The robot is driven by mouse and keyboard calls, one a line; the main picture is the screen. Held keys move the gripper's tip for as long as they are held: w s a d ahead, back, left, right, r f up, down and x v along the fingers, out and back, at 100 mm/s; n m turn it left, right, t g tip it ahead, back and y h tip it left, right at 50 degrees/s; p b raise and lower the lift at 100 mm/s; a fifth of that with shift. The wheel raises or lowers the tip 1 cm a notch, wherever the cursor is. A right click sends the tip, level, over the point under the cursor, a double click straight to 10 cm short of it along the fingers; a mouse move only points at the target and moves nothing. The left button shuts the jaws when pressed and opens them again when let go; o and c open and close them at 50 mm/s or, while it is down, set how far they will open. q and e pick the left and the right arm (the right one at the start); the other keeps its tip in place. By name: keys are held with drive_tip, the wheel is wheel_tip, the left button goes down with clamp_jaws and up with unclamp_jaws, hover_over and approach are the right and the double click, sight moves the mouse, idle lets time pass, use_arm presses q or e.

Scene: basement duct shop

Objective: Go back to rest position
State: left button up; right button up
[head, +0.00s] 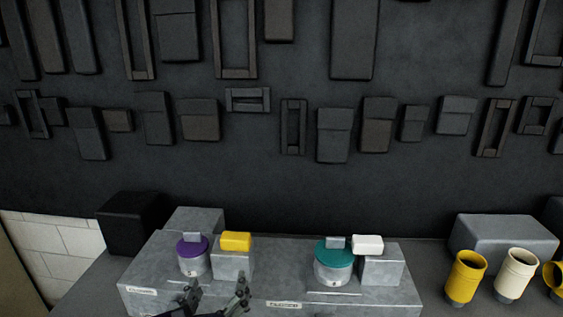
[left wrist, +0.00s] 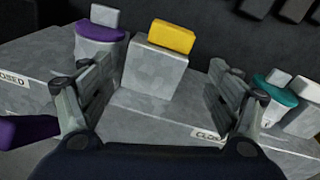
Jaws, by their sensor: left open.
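My left gripper (head: 215,297) is at the bottom of the head view, in front of the grey bench block. Its two fingers are spread apart with nothing between them; the left wrist view (left wrist: 158,100) shows both fingers open. Beyond them is a yellow block (head: 236,241) on a grey cube (head: 231,265), and it also shows in the left wrist view (left wrist: 172,36). My right gripper is in neither view.
A purple-topped cylinder (head: 193,255) stands left of the yellow block. A teal-topped cylinder (head: 334,262) and a white block (head: 367,244) stand to the right. Yellow and cream cups (head: 466,275) are at far right. A dark wall with panels rises behind.

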use_arm(q)
drive_tip(key=s+a+f+n+g+y, duration=0.1)
drive_tip(key=s+a+f+n+g, duration=0.2)
drive_tip(key=s+f+n, duration=0.4)
drive_tip(key=s+a+f+n+g+y, duration=0.15)
drive_tip(key=s+f+n+g, duration=0.3)
drive_tip(key=n, duration=0.55)
drive_tip(key=s+f+n+g+h, duration=0.1)
drive_tip(key=s+f+n+g, duration=0.25)
drive_tip(key=s+n, duration=0.4)
drive_tip(key=s+f+n+g+h, duration=0.2)
drive_tip(key=s+f+n+g, duration=0.15)
drive_tip(key=s+n, duration=0.45)
wheel_tip(320, 180, down, 31)
drive_tip(key=s+m+b, duration=0.2)
drive_tip(key=s+b, duration=0.1)
drive_tip(key=b, duration=0.1)
drive_tip(key=s+a+f+g+b, duration=0.1)
drive_tip(key=s+a+f+b, duration=0.1)
drive_tip(key=s+f, duration=1.4)
wheel_tip(320, 180, down, 2)
drive_tip(key=shift+s+a+f+b, duration=0.1)
drive_tip(key=shift+s+a+b, duration=0.15)
drive_tip(key=shift+a, duration=0.35)
